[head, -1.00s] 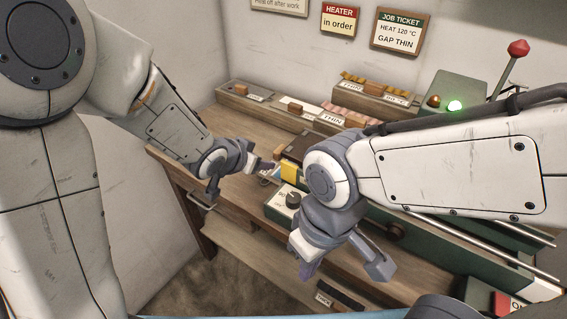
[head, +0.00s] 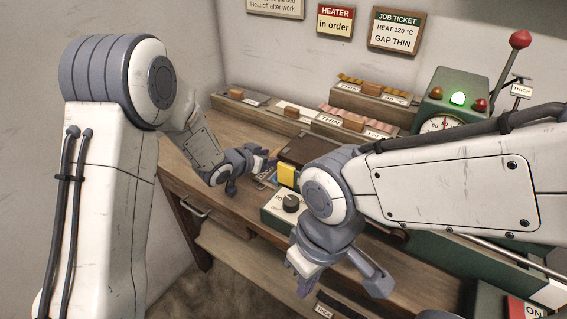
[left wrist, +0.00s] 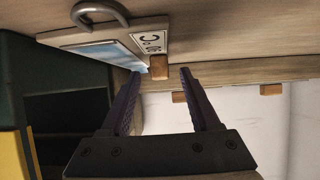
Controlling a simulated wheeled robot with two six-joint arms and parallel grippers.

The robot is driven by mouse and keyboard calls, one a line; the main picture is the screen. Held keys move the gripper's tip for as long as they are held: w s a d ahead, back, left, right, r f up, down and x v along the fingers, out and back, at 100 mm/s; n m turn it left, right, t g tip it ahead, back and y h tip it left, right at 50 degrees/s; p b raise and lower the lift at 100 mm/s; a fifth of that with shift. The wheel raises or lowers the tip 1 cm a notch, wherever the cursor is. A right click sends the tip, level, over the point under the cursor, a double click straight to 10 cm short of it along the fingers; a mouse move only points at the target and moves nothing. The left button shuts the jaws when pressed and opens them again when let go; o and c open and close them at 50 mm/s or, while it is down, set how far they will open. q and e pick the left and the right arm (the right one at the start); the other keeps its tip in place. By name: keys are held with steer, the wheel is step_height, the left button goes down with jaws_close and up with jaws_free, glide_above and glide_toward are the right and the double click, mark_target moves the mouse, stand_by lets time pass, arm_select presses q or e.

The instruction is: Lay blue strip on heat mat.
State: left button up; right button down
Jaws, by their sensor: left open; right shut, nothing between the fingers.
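The heat mat seems to be the dark plate (head: 308,150) right of my left gripper, partly covered by my right arm. My right gripper (head: 303,286) is shut and empty, low in front of the bench.
Wooden racks (head: 290,113) run along the back. A gauge box (head: 443,124) with a green light and a red-knobbed lever (head: 519,40) stand right. A metal loop (left wrist: 98,12) is near the strip.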

arm_select(q)
steer(key=shift+x, duration=1.1)
jaws_close()
steer(key=shift+r, duration=0.1)
